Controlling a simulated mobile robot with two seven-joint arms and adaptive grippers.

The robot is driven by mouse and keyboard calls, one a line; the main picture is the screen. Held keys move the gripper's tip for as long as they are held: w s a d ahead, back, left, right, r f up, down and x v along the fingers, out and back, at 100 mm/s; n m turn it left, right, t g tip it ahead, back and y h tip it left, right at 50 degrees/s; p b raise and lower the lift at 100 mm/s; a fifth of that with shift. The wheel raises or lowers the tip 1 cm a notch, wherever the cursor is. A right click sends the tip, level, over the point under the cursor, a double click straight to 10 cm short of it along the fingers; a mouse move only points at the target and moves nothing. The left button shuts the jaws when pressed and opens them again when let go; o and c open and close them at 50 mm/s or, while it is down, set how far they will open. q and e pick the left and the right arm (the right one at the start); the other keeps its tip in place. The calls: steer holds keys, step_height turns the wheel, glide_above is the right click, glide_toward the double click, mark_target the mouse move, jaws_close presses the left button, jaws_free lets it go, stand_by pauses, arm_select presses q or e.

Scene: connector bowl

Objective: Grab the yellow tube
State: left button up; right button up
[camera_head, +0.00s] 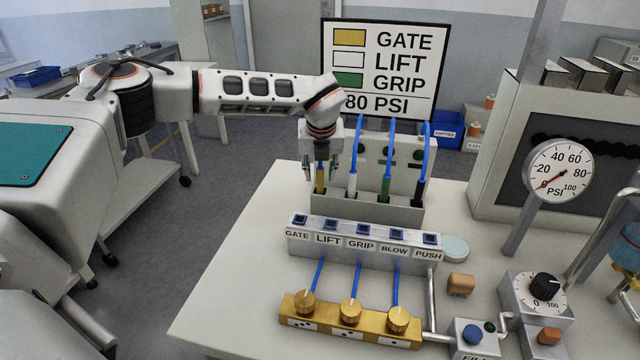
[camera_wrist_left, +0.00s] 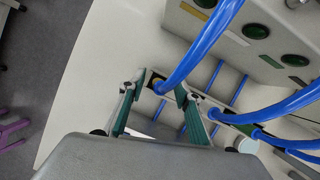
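The yellow tube (camera_head: 320,180) stands upright at the left end of the grey rack (camera_head: 400,212), beside white (camera_head: 352,185), green (camera_head: 386,184) and black (camera_head: 420,190) ones. My left gripper (camera_head: 321,176) points down over it, with one finger on each side. In the left wrist view, the open fingers (camera_wrist_left: 157,90) have a blue hose (camera_wrist_left: 200,48) with a yellow end (camera_wrist_left: 158,86) between them. Gaps show on both sides, so the fingers look apart from it. My right gripper is not in view.
A sign (camera_head: 384,68) stands behind the rack. In front are a labelled socket block (camera_head: 362,258) and a brass manifold (camera_head: 350,325) with knobs. A pressure gauge (camera_head: 560,170) stands at right. The table's left front (camera_head: 235,290) is clear.

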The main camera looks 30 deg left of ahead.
arm_select(q)
jaws_close()
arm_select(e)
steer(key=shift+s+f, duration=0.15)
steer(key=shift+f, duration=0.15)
arm_select(q)
steer(key=shift+r, duration=0.15)
